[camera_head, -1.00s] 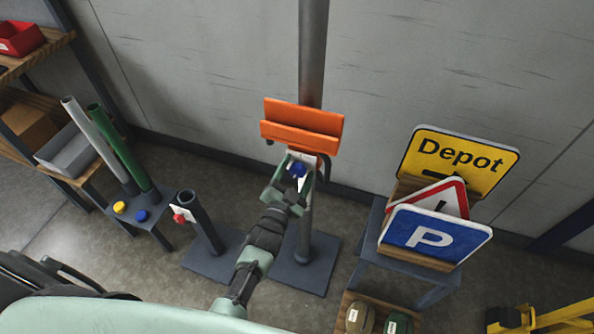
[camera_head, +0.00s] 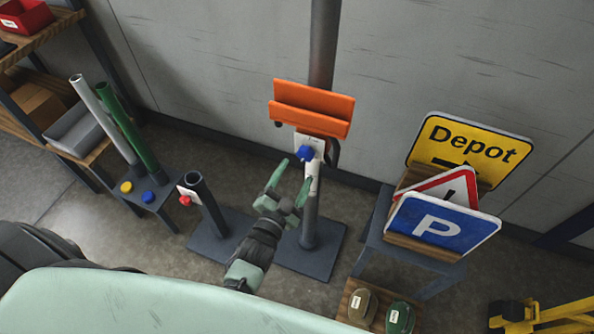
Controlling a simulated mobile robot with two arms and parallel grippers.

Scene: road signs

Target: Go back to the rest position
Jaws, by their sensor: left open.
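My left gripper (camera_head: 292,183) is open and empty in the middle of the head view. It is just in front of and below a blue knob (camera_head: 305,153) on the grey post (camera_head: 311,215), apart from it. A white label shows behind the knob. An orange bracket (camera_head: 311,108) sits on the post above the knob. My right gripper is not in view.
A stand with a blue P sign (camera_head: 440,226), a red triangle sign and a yellow Depot sign (camera_head: 470,150) is on the right. A short socket post with a red knob (camera_head: 185,200) stands left. Grey and green poles (camera_head: 131,131) lean further left.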

